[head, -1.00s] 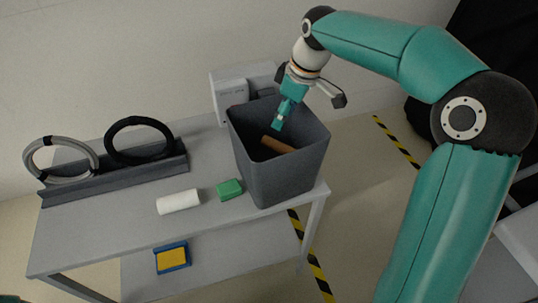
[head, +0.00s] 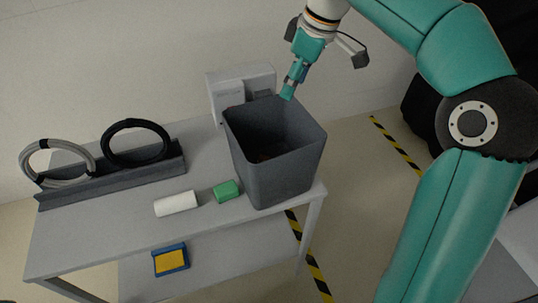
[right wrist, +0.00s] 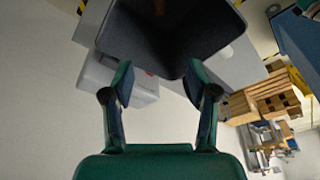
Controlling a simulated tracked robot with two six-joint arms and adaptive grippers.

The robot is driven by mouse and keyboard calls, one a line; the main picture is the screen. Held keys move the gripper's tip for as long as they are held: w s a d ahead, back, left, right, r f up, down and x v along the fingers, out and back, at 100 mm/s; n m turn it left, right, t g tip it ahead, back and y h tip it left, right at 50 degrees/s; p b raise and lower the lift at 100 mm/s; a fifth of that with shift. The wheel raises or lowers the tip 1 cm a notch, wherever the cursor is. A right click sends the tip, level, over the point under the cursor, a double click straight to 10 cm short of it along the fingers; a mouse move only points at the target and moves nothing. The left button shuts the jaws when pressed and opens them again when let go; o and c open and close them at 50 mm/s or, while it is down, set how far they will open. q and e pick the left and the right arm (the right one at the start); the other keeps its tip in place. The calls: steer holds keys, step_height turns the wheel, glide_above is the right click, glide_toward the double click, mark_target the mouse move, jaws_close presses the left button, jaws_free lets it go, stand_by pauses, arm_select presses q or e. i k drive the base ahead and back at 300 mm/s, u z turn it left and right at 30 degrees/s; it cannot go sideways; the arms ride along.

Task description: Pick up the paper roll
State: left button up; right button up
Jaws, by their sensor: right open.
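The white paper roll (head: 176,204) lies on its side on the grey cart top, near its front edge, left of a green block (head: 227,191). My right gripper (head: 288,93) is above the far rim of the dark grey bin (head: 275,173), well away from the roll. In the right wrist view its two fingers (right wrist: 158,84) are apart with nothing between them, and the bin (right wrist: 170,35) lies beyond them. My left gripper is not in view.
Grey and black cable rings (head: 137,143) stand in a dark rack (head: 115,178) at the cart's back left. A white box (head: 236,93) stands behind the bin. A blue-yellow item (head: 170,260) is on the lower shelf. The cart top's front left is clear.

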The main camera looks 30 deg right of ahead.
mark_target(184, 201)
steer(key=k, duration=1)
